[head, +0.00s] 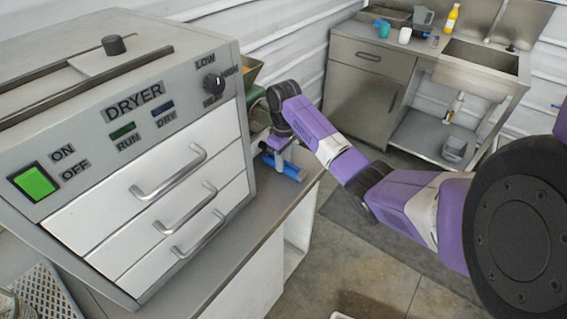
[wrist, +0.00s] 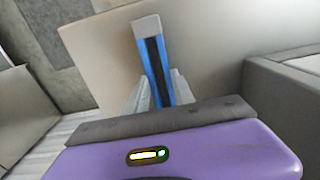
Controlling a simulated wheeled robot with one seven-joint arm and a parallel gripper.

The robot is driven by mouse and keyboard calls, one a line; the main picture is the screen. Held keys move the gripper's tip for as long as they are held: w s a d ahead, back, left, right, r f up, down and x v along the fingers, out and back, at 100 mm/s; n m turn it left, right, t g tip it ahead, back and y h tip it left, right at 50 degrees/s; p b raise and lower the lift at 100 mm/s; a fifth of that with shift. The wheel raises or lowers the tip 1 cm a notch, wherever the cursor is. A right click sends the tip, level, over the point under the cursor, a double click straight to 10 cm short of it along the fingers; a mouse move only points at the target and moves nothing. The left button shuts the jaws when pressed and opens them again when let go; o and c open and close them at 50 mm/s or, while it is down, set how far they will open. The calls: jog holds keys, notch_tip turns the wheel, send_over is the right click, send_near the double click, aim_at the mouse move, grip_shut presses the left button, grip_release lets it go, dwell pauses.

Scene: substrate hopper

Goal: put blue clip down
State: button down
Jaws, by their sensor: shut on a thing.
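The blue clip (head: 286,168) is a long bar, blue along its sides with a dark middle strip and a pale end. It is at my gripper (head: 278,152), low over the grey counter (head: 236,262) just right of the dryer. In the wrist view the clip (wrist: 151,45) stands out between the two grey fingers of my gripper (wrist: 155,88), which are shut on it. The pale counter top lies behind it there. I cannot tell whether the clip touches the counter. The clip's near end is hidden behind my gripper.
The dryer (head: 153,200), with several drawers and a green switch, stands close on the left. A green machine part (head: 257,97) is behind my wrist. A metal sink unit (head: 445,75) with cups and a yellow bottle (head: 451,18) is at the back right. Floor lies between.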

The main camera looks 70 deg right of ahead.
jog(key=shift+s+r, duration=0.1)
jog(key=shift+r, duration=0.1)
notch_tip(320, 180, up, 6)
jog(key=b, duration=0.1)
jog(key=s+a+p, duration=0.2)
jog(key=s+p, duration=0.2)
jog(key=s, duration=0.5)
jog(key=s+a+p, duration=0.2)
jog(key=s+p, duration=0.2)
jog(key=s, duration=0.6)
jog(key=shift+a+r, duration=0.15)
jog(key=shift+a, duration=0.15)
